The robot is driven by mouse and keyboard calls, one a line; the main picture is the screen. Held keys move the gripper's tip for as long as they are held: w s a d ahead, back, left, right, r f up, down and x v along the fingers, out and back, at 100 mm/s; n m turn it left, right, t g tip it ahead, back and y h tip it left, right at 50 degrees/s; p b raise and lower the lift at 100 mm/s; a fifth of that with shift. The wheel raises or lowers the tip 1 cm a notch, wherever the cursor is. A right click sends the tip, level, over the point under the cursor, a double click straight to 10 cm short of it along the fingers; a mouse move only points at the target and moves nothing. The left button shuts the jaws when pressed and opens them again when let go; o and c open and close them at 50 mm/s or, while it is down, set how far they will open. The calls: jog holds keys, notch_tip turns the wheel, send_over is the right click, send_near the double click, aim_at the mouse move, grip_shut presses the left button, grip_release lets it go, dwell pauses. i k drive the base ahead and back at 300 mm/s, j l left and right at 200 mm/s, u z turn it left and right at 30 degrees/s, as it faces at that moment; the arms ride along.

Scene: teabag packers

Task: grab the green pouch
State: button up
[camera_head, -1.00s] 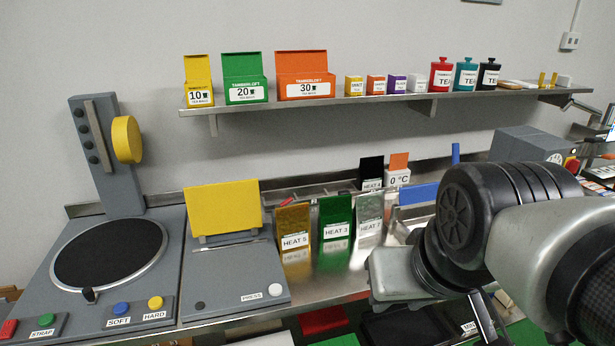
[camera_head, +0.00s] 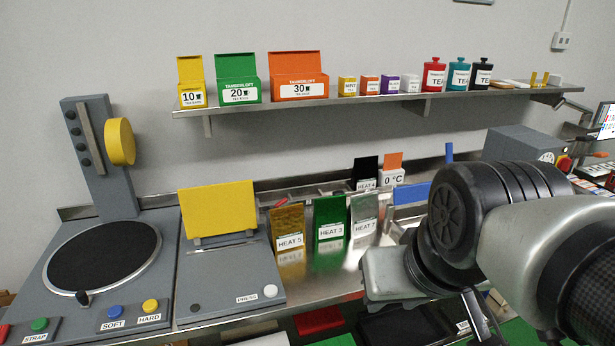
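The green pouch (camera_head: 329,213) stands upright on the steel counter, with a white label reading HEAT 3. A gold pouch (camera_head: 289,221) labelled HEAT 5 stands to its left, and a silver pouch (camera_head: 364,209) labelled HEAT 7 stands close on its right. My arm comes in from the right side of the picture. My gripper (camera_head: 474,318) shows only in part as dark pieces at the bottom, below the wrist and to the right of the green pouch, apart from it. Its fingertips are not clearly visible.
A grey press with a yellow plate (camera_head: 219,211) stands left of the pouches. A wall shelf (camera_head: 300,105) with tea boxes and tins runs above. A 0 °C label block (camera_head: 392,178) and a black HEAT 4 pouch (camera_head: 366,168) stand behind. A blue item (camera_head: 411,193) lies right.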

aim_at(329, 214)
jog(key=i+l+u, duration=0.45)
jog(key=i+l, duration=0.5)
